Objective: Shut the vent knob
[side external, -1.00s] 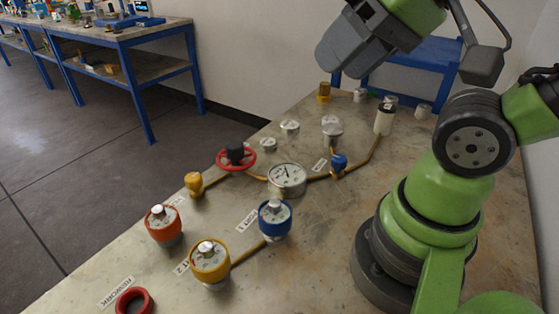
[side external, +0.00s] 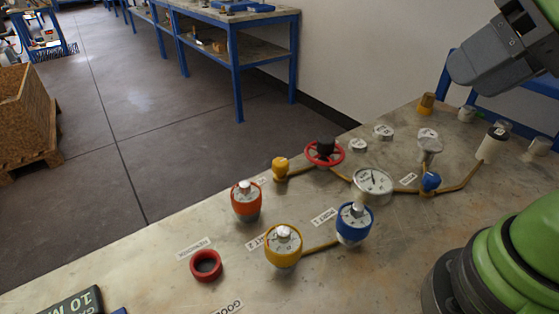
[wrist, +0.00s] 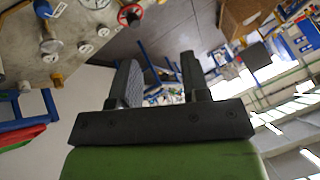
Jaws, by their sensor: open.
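No knob carries a readable vent label, so I cannot tell which is the vent knob. On the bench in the side view, a small blue knob (side external: 431,182) sits on the brass pipe right of a round gauge (side external: 374,181). A small yellow knob (side external: 280,167) sits at the pipe's left end, and a red handwheel (side external: 324,153) with a dark hub stands between. The blue knob also shows in the wrist view (wrist: 43,8). My gripper (wrist: 157,75) is open and empty, raised above the bench's back right, clear of the knobs; the side view shows its grey body.
Red (side external: 246,203), yellow (side external: 283,247) and blue (side external: 355,224) capped vessels stand in front, beside an empty red ring (side external: 206,265). Several pale vessels and caps stand along the back. My arm's base fills the right.

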